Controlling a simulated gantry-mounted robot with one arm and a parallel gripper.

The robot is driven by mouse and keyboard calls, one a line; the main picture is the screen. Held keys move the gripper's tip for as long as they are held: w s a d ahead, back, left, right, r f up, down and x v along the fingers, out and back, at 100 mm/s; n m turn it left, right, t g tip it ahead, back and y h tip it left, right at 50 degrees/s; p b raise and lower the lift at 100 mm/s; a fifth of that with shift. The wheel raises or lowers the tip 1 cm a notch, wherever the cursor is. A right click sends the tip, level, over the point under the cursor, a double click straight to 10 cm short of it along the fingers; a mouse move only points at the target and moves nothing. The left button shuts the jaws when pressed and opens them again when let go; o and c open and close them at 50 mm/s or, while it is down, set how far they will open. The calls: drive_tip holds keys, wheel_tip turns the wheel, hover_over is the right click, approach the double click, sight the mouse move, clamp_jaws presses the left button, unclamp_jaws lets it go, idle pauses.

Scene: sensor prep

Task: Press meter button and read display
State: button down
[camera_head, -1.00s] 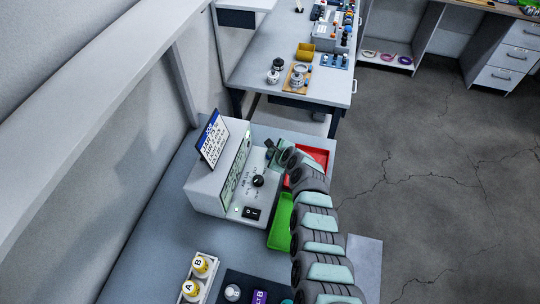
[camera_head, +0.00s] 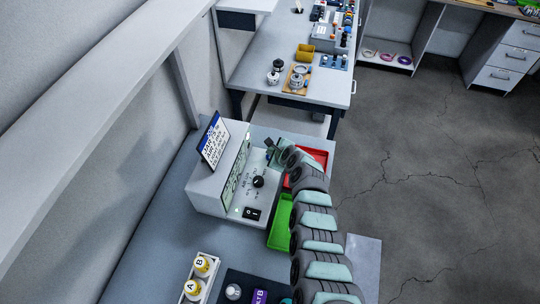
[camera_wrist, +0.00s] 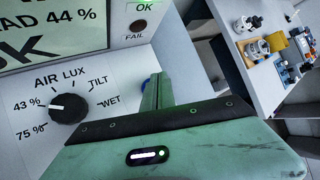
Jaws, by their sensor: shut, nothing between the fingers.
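The meter (camera_head: 208,192) is a grey box on the bench. Its lit green display (camera_wrist: 40,25) shows part of a line ending "AD 44 %" and a large "OK", cut off by the frame edge. A black dial (camera_wrist: 68,108) sits below it, among the labels 43 %, 75 %, AIR, LUX, TILT and WET. A blue button (camera_wrist: 146,86) shows only as a sliver behind my fingers. My gripper (camera_wrist: 152,80) is shut and empty, its fingertips at the button; contact cannot be told. In the head view my gripper (camera_head: 270,147) is at the meter's far front corner.
A printed card (camera_head: 212,140) stands on the meter. A black rocker switch (camera_head: 252,214) is on its front. Green (camera_head: 279,225) and red (camera_head: 318,156) trays lie beside my arm. Bottles (camera_head: 201,266) stand at the near bench end. Another table (camera_head: 255,80) stands behind.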

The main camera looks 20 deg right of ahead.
wheel_tip(320, 180, up, 5)
drive_tip(key=p, duration=0.5)
drive_tip(key=shift+r, duration=0.15)
idle(0.7)
